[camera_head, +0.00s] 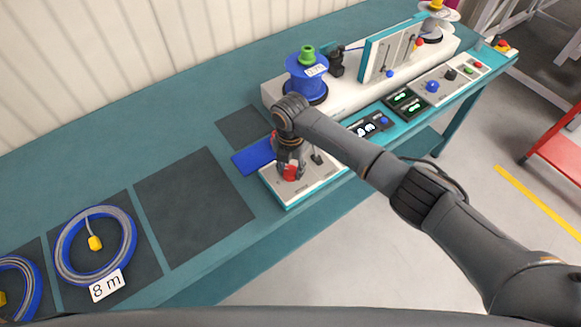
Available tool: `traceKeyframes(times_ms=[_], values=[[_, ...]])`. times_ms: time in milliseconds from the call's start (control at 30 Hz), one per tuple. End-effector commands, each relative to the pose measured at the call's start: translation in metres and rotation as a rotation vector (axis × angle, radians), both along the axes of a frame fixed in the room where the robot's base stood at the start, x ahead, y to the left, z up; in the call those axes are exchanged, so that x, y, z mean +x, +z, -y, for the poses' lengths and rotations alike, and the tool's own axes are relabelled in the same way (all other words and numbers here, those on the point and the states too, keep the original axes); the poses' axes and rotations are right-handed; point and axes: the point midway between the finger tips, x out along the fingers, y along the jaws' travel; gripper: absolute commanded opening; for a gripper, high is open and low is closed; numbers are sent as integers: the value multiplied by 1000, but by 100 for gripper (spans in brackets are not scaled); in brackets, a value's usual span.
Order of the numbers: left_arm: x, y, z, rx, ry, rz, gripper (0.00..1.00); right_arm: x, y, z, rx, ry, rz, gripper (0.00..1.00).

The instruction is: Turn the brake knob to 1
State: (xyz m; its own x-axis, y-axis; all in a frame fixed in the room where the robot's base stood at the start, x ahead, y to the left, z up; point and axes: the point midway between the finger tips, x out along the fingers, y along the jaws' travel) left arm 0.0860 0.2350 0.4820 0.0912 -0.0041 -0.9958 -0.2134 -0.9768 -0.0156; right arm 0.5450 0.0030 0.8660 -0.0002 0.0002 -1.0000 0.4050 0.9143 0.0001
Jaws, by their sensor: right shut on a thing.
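A red knob (289,174) sits on the white panel (322,183) at the left front end of the machine. My right gripper (290,165) points down over it, shut on the red knob, and its fingers hide much of it. Any scale or numbers around this knob are too small or covered to read. A small black lever (317,158) stands on the same panel, just right of the gripper. My left gripper is not in view.
A blue reel (306,83) with a green top stands behind my arm. Control panels with a blue knob (432,86) lie to the right. Coiled cables (127,236) lie on dark mats at the left, one labelled 8 m. An empty dark mat (193,206) lies between.

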Motion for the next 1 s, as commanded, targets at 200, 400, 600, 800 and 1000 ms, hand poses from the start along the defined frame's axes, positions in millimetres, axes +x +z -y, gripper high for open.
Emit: traceKeyframes(times_ms=[200, 400, 600, 800, 1000], values=[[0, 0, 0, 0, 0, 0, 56, 1, 1, 0, 1, -1, 2, 6], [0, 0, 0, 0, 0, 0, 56, 0, 1, 0, 1, -1, 1, 61], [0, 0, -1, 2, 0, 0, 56, 0, 0, 0, 1, -2, 0, 61], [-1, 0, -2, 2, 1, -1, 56, 1, 15, 0, 2, -1, 3, 61], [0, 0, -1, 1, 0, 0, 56, 1, 57, 0, 3, -1, 6, 61]])
